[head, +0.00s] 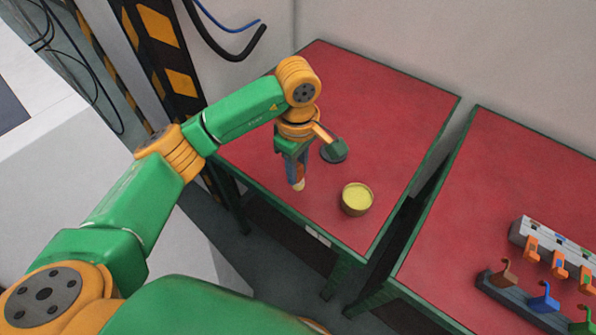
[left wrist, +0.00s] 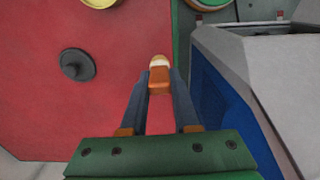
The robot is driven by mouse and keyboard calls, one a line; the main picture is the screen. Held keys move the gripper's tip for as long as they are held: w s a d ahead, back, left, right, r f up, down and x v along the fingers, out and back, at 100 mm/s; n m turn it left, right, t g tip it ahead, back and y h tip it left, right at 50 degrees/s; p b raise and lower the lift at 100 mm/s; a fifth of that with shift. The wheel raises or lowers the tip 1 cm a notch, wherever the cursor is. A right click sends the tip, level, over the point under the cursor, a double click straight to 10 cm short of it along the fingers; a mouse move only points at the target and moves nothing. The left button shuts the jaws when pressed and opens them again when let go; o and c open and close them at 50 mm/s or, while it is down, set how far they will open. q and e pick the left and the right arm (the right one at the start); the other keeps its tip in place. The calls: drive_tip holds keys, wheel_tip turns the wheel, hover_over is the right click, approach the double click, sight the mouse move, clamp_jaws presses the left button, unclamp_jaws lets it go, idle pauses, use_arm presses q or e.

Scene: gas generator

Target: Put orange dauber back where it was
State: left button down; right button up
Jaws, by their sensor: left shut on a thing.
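My left gripper (head: 296,180) is shut on the orange dauber, above the left red table near its front edge. In the left wrist view the dauber (left wrist: 159,77) shows between the two fingertips, with an orange body and a pale tip. In the head view the fingers hide most of it, and its pale tip (head: 299,185) points down. On the right table, a dark rack (head: 520,307) holds brown, blue and green hook-shaped pieces; I cannot tell if it is the dauber's place. My right gripper is not in view.
A round cup with yellow contents (head: 356,198) stands right of the left gripper. A dark round lid-like disc (left wrist: 77,65) lies on the left red table (head: 400,110). A gap separates the two tables. A grey rack with orange pieces (head: 558,262) stands on the right table.

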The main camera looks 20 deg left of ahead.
sight(298, 168)
use_arm(q)
drive_tip(key=w+f, duration=0.2)
drive_tip(key=f, duration=0.1)
drive_tip(key=shift+w+a+f, duration=0.1)
drive_tip(key=shift+w+a, duration=0.2)
drive_tip(key=shift+a, duration=0.05)
wheel_tip(298, 168, down, 3)
drive_tip(key=shift+r+p, duration=0.2)
drive_tip(key=shift+p, duration=0.75)
drive_tip(key=shift+w+f, duration=0.1)
drive_tip(key=shift+f, duration=0.25)
drive_tip(key=c, duration=0.7)
unclamp_jaws()
drive_tip(key=shift+o, duration=0.2)
drive_tip(key=shift+r, duration=0.1)
wheel_tip(298, 168, up, 12)
drive_tip(key=b, duration=0.3)
